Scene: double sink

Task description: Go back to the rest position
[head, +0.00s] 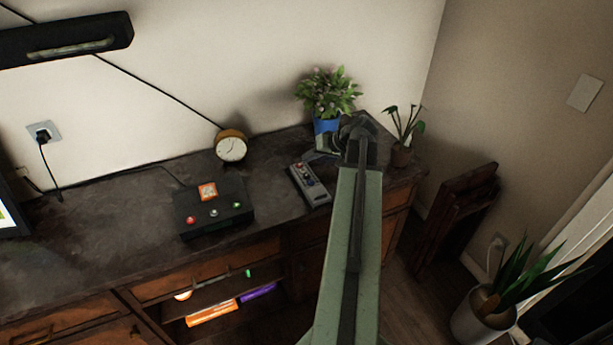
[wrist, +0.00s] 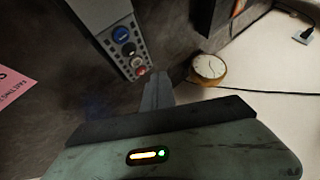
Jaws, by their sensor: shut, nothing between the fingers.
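My gripper (head: 318,156) is over the back right part of the dark desk, just beyond a grey button panel (head: 310,184). My green arm reaches up to it from the bottom of the head view and hides part of the desk. In the wrist view my gripper's fingers (wrist: 158,88) are together with nothing between them. The grey panel, with blue, black and red buttons, also shows in the wrist view (wrist: 112,25), to the upper left of the fingers. I cannot tell how high the fingers are above the desk.
A round clock (head: 231,147) and a black button box (head: 213,208) stand left of the gripper. A blue-potted plant (head: 327,124) and a small plant (head: 401,155) stand close behind and right. An open drawer space (head: 205,298) is below. Bare desk (head: 90,230) lies left.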

